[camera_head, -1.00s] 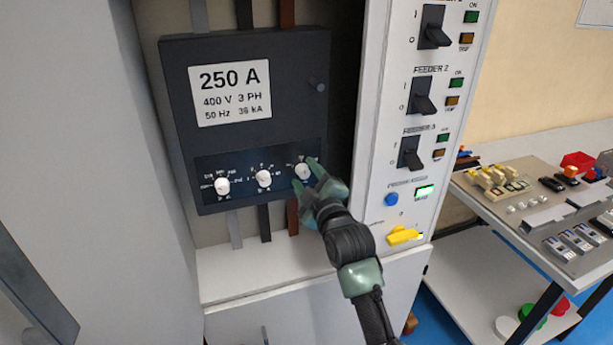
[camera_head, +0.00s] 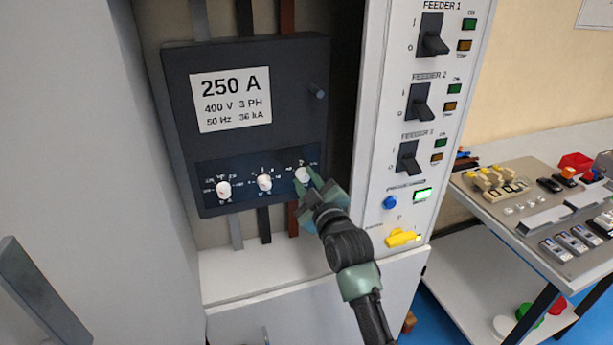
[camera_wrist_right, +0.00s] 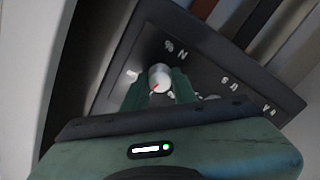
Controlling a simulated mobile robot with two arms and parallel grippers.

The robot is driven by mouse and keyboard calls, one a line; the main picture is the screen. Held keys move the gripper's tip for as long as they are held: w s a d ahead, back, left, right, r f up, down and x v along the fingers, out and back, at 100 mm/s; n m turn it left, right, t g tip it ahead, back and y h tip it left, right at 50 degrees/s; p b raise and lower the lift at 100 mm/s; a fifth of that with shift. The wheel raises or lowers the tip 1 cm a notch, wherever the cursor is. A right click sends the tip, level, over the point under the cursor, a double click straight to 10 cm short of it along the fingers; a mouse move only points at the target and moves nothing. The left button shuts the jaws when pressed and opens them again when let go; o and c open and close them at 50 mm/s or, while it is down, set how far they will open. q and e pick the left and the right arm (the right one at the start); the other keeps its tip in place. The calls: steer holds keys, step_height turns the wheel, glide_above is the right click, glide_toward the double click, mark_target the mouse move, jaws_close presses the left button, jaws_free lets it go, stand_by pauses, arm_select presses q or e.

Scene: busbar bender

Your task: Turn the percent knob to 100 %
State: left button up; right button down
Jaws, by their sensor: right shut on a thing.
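A black breaker panel (camera_head: 268,139) carries a row of three white knobs. The rightmost knob (camera_head: 302,175) is the one at my right gripper (camera_head: 308,183). My right gripper is shut on this knob. The knob's scale is partly hidden by the fingers and too small to read. The middle knob (camera_head: 264,183) and left knob (camera_head: 223,190) are free. My left gripper is out of view.
A white feeder column (camera_head: 378,150) with black switches and a yellow handle (camera_head: 402,238) stands close right of my right arm. A grey cabinet wall (camera_head: 95,130) bounds the left. A table (camera_head: 560,150) with small parts stands at far right.

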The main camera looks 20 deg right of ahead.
steer(key=m+p, duration=0.2)
steer(key=m, duration=0.2)
steer(key=shift+r+m, duration=0.1)
steer(key=shift+m, duration=0.2)
steer(key=shift+m+p, duration=1.1)
steer(key=shift+m, duration=0.9)
steer(key=c, duration=1.1)
jaws_free()
steer(key=shift+s, duration=0.1)
steer(key=s+b, duration=0.1)
steer(key=s, duration=0.6)
steer(key=shift+s+d+b, duration=0.15)
steer(key=shift+s+b, duration=0.2)
steer(key=shift+f, duration=0.2)
